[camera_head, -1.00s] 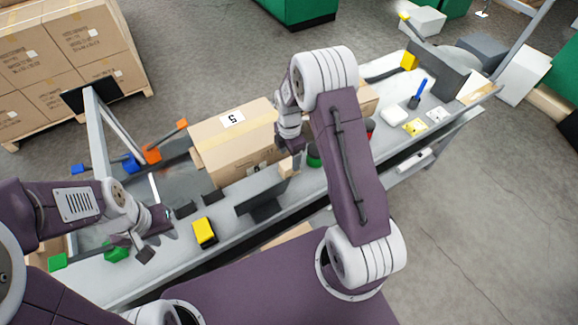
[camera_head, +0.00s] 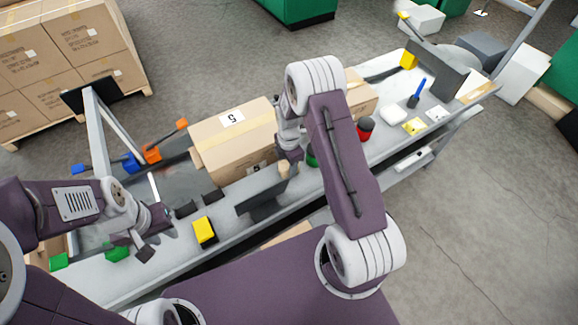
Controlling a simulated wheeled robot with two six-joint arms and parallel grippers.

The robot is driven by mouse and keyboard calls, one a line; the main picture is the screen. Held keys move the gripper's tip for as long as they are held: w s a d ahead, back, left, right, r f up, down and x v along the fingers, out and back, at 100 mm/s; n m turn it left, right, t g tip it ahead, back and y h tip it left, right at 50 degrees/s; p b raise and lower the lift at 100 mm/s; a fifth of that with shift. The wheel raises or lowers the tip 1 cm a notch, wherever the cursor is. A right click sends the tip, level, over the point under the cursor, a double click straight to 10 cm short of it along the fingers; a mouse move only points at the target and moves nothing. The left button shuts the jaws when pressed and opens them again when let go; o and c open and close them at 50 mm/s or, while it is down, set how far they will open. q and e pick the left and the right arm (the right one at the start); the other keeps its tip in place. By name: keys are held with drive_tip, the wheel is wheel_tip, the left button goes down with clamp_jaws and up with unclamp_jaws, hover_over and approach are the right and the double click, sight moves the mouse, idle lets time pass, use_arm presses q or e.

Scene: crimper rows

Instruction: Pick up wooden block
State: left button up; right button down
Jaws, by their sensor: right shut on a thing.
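The wooden block (camera_head: 284,169) is a small pale tan piece in the middle of the camera_head view, beside the large cardboard box. My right gripper (camera_head: 287,161) is shut on it, above the bench; its fingers are partly hidden by the arm. My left gripper (camera_head: 157,235) hangs over the left part of the bench, empty, with its two dark fingers apart.
The grey bench (camera_head: 130,283) runs from lower left to upper right. A cardboard box (camera_head: 230,150) stands behind the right gripper. A dark upright holder (camera_head: 262,202), a yellow-and-black item (camera_head: 204,231) and a green item (camera_head: 117,252) are near the front. A red-and-black item (camera_head: 365,128) stands right of the arm.

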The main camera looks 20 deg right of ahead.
wheel_tip(320, 180, up, 4)
drive_tip(key=shift+w+r, duration=0.1)
drive_tip(key=shift+r, duration=0.15)
drive_tip(key=w+a+r+b, duration=0.1)
drive_tip(key=w+a+r, duration=0.5)
drive_tip(key=a, duration=0.3)
drive_tip(key=shift+w+r, duration=0.3)
drive_tip(key=shift+w, duration=0.25)
